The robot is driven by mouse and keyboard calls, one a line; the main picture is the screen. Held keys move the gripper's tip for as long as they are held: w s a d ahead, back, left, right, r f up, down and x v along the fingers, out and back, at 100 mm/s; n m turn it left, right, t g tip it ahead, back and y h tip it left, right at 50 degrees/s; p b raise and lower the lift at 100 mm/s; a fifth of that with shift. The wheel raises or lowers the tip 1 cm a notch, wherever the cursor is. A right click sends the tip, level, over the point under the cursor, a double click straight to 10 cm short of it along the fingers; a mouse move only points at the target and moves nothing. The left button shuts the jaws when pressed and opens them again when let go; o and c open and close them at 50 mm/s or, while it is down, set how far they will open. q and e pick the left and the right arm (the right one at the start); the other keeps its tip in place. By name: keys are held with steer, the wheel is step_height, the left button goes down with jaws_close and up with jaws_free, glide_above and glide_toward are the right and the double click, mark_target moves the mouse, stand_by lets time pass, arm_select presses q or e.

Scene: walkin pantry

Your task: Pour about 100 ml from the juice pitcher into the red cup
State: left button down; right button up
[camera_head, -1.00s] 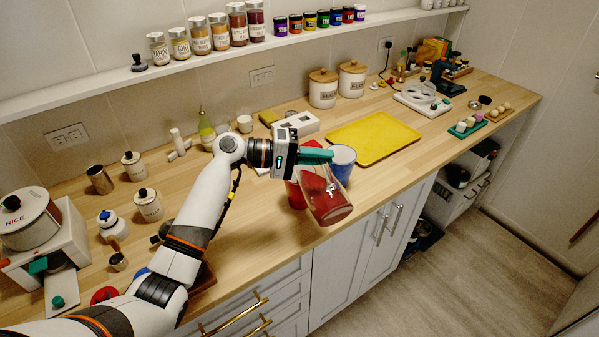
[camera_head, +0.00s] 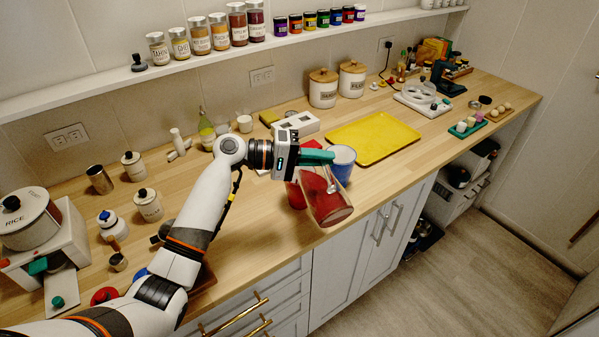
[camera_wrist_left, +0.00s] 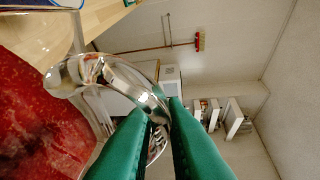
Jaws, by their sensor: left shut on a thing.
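My left gripper (camera_head: 317,156), with green fingers, is shut on the clear handle (camera_wrist_left: 115,75) of the juice pitcher. The pitcher (camera_head: 330,206) is glass with red juice in it; it hangs tilted near the counter's front edge, its base toward the lower right. In the left wrist view the red juice (camera_wrist_left: 40,120) fills the left side, beside the green fingers (camera_wrist_left: 158,130). The red cup (camera_head: 294,195) stands on the counter just left of the pitcher, partly hidden by the pitcher and gripper. I cannot see any stream of juice. My right gripper is not in view.
A blue cup (camera_head: 342,163) stands close behind the pitcher. A yellow tray (camera_head: 375,138) lies to its right on the wooden counter (camera_head: 430,140). Two white canisters (camera_head: 323,90) stand at the wall. A rice dispenser (camera_head: 45,235) and small jars are on the left.

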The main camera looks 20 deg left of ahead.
mark_target(329, 178)
arm_select(q)
steer(key=shift+s+d+f+m+y+b, duration=0.4)
steer(key=shift+s+d+f+m+b, duration=0.1)
steer(key=shift+s+d+f+m, duration=0.45)
steer(key=shift+s+d+m+y, duration=0.4)
steer(key=shift+s+d+m, duration=0.2)
steer(key=shift+s+m, duration=0.1)
steer(key=shift+f, duration=0.1)
stand_by(0.7)
